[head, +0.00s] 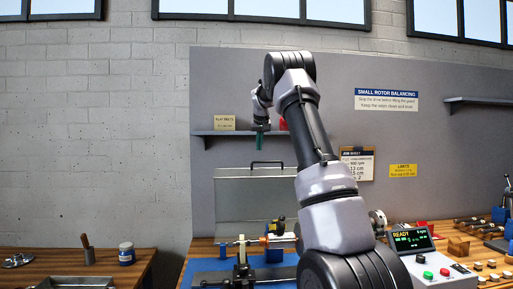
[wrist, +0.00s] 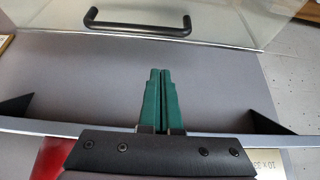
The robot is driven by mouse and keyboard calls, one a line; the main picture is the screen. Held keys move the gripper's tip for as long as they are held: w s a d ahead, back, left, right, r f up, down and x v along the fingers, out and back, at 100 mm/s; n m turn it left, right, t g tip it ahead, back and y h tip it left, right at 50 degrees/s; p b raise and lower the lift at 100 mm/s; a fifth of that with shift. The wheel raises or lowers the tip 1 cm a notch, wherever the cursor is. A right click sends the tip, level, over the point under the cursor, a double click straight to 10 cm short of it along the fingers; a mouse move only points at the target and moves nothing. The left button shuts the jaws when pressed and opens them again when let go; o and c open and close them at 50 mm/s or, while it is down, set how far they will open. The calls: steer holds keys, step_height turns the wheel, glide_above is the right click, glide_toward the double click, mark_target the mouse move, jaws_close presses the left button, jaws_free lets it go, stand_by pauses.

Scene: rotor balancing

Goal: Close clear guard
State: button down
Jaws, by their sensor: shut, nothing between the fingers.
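The clear guard (head: 240,200) stands raised behind the balancing machine in the head view, with a black handle along its top edge. In the wrist view the guard's clear panel (wrist: 225,25) and its black handle (wrist: 138,24) show at the top. My gripper (head: 261,150) hangs pointing down in front of the back panel, above the guard's handle and apart from it. In the wrist view the green fingers of my gripper (wrist: 161,78) are together with nothing between them. The rotor stand (head: 243,262) sits on the blue mat below the guard.
A separate wooden table (head: 140,258) stands at the left.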

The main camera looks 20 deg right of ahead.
mark_target(259, 171)
steer(key=x, duration=0.7)
steer(key=shift+f, duration=0.3)
steer(key=shift+s+a+r, duration=0.15)
steer(key=shift+s+a, duration=0.05)
steer(key=shift+s, duration=0.4)
steer(key=shift+s+a+r, duration=0.15)
steer(key=shift+s, duration=0.5)
steer(key=shift+s+a, duration=0.1)
steer(key=shift+s, duration=0.5)
steer(key=shift+s, duration=0.1)
